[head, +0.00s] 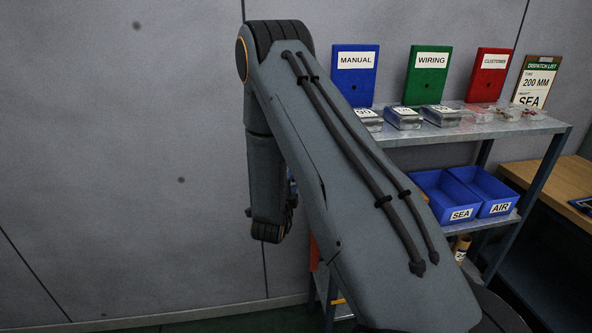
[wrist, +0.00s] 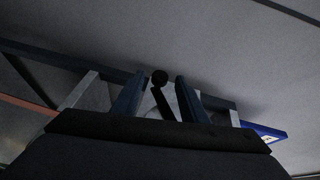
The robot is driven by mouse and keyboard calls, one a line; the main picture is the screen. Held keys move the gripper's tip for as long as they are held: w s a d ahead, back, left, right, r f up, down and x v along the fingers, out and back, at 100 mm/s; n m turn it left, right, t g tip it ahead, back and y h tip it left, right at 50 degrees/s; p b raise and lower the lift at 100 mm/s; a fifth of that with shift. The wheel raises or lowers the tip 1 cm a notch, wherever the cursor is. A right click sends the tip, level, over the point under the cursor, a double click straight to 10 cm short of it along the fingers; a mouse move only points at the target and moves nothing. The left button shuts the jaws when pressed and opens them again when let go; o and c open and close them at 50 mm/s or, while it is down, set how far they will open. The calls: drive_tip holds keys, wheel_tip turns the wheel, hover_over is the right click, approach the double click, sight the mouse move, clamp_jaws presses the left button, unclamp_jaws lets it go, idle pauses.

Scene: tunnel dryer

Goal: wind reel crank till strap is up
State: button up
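In the wrist view my gripper (wrist: 161,84) has its two fingers apart, with a visible gap between them. A dark round knob on a short dark rod (wrist: 160,78) shows in that gap, apparently the crank's handle. I see space on both sides of the knob, and no finger clearly touches it. How far the knob is from the fingertips is hard to tell in the dark picture. In the head view my arm covers the gripper and the crank. I cannot make out the reel or the strap in either view.
A grey shelf unit (head: 545,126) stands at the right in the head view. It carries blue, green and red folders, several small clear boxes, and blue SEA (head: 440,199) and AIR bins (head: 485,188). A wooden-topped bench (head: 560,178) is at far right. A bare grey wall fills the left.

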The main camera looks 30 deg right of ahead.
drive_tip(key=p+x, duration=0.2)
drive_tip(key=x, duration=0.5)
drive_tip(key=shift+w, duration=0.15)
drive_tip(key=shift+d+f, duration=0.1)
clamp_jaws()
drive_tip(key=shift+w, duration=0.1)
